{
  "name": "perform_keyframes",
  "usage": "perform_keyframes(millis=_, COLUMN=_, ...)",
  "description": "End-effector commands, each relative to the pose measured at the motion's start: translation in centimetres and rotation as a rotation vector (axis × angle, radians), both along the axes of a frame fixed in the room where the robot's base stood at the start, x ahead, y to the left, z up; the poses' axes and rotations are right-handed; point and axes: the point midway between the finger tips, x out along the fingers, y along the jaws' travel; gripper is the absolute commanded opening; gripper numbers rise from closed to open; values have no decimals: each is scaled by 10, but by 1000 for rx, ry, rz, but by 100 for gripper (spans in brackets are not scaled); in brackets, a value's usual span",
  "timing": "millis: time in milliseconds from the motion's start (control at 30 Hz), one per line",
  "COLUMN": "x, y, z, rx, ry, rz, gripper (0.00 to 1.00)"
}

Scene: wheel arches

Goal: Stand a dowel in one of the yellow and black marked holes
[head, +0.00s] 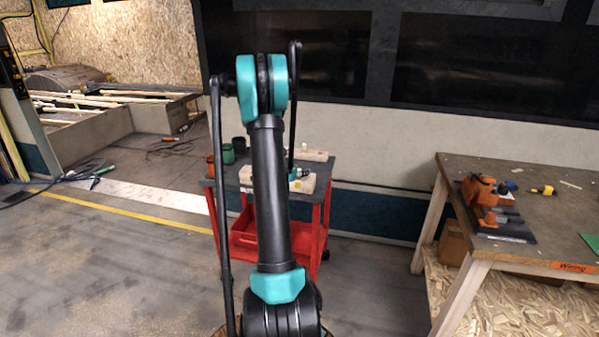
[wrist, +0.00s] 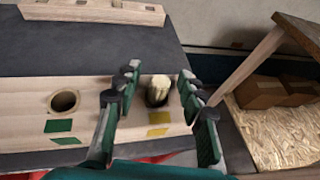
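A pale dowel (wrist: 160,83) sits in a hole of the near wooden block (wrist: 22,92), tilted or off-centre, its top showing. Two yellow patches (wrist: 158,117) lie below that hole; I see no black patch there. An empty hole (wrist: 64,101) to the left has two green patches (wrist: 58,125) below it. My gripper (wrist: 160,104) is open, its fingers apart on either side of the dowel; I see no clear contact. In the head view the near block (head: 308,184) is partly hidden by my arm.
The blocks stand on a red cart (head: 248,243) with a dark top (wrist: 90,62). Green and orange cups (head: 228,153) stand at its left. A wooden workbench (head: 540,215) with an orange tool (head: 482,192) is at right. The floor at left is mostly clear.

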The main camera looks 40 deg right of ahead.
Motion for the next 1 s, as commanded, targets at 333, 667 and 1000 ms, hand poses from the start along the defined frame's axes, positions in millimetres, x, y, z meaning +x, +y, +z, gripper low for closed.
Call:
perform_keyframes(millis=333, x=-3, y=8, z=4, rx=0, ry=0, rz=1, gripper=40)
perform_keyframes(millis=667, x=-28, y=60, z=28, rx=0, ry=1, rz=4, gripper=40)
perform_keyframes(millis=1000, x=-46, y=97, z=44, rx=0, ry=0, rz=1, gripper=40)
